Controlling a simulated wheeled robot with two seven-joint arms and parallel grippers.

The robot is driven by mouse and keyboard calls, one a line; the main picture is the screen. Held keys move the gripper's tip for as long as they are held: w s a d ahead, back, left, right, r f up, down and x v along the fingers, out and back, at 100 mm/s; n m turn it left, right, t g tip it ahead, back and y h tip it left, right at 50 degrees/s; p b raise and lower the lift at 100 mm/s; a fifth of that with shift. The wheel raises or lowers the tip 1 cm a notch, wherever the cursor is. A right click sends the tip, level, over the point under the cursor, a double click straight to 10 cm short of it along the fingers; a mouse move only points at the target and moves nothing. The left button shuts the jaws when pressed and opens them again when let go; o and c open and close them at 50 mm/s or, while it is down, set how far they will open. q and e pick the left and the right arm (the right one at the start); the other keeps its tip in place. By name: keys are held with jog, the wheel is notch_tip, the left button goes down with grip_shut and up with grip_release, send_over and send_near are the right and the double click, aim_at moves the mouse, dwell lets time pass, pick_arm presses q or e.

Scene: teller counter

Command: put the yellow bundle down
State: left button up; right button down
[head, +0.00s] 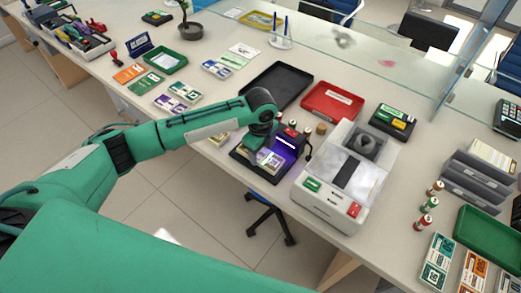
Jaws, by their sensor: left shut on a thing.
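My left gripper (257,143) reaches in from the left and points down at the dark note checker (243,158) with its violet light. It is shut on a small bundle, which I take to be the yellow bundle (270,160); it shows pale and yellowish in the violet glow, low over or on the checker's base. Whether it touches the base I cannot tell. My right gripper is not in view.
A grey-white counting machine (325,197) stands close right of the checker. Behind are a black tray (277,84) and a red tray (333,101). Several bundles (178,97) lie to the left. A glass screen (345,50) runs along the back. The counter's front edge is close to the checker.

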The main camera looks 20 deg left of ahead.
aim_at(261, 154)
pick_arm(q)
jog(key=o, duration=0.6)
jog(key=shift+f, duration=0.1)
jog(key=o, duration=0.4)
jog(key=shift+r, duration=0.4)
notch_tip(261, 154, up, 5)
jog(key=shift+f+b, duration=0.1)
jog(key=shift+b, duration=0.25)
notch_tip(261, 154, up, 7)
jog(key=shift+f, duration=0.1)
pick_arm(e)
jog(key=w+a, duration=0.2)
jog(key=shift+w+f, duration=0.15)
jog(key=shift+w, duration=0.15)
